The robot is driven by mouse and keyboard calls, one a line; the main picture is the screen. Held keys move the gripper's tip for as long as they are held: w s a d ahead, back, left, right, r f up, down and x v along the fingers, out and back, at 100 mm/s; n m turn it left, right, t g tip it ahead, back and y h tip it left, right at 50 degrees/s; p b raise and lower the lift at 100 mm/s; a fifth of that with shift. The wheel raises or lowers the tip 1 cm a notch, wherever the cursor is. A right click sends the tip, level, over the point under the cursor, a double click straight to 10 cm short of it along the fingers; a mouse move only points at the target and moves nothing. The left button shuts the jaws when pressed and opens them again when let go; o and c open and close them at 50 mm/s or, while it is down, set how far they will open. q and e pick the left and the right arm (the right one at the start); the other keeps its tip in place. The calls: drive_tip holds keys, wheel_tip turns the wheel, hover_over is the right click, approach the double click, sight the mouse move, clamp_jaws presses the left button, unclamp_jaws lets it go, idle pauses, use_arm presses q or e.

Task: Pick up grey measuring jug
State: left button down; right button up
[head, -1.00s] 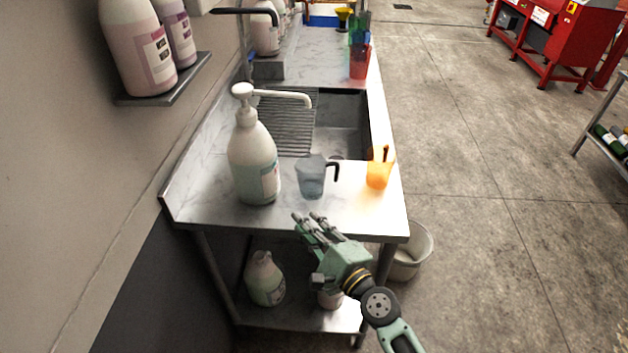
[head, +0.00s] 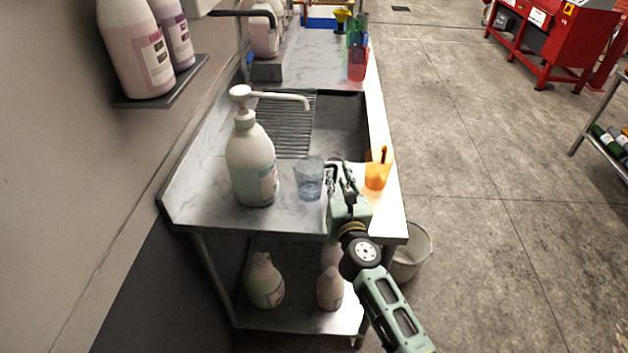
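The grey measuring jug (head: 309,181) is a small translucent blue-grey cup standing upright on the near end of the steel counter. Its dark handle is on its right side and partly covered by my fingers. My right gripper (head: 341,176) is at that handle, with its two fingers apart. I cannot tell whether either finger touches the handle. My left gripper is not in view.
A large white pump bottle (head: 251,163) stands close left of the jug. An orange jug (head: 377,170) stands close right of my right gripper. The sink (head: 340,125) lies behind.

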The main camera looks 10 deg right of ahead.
sight(336, 173)
drive_tip(key=shift+w+d, duration=0.1)
drive_tip(key=shift+w, duration=1.45)
drive_tip(key=shift+c, duration=0.4)
clamp_jaws()
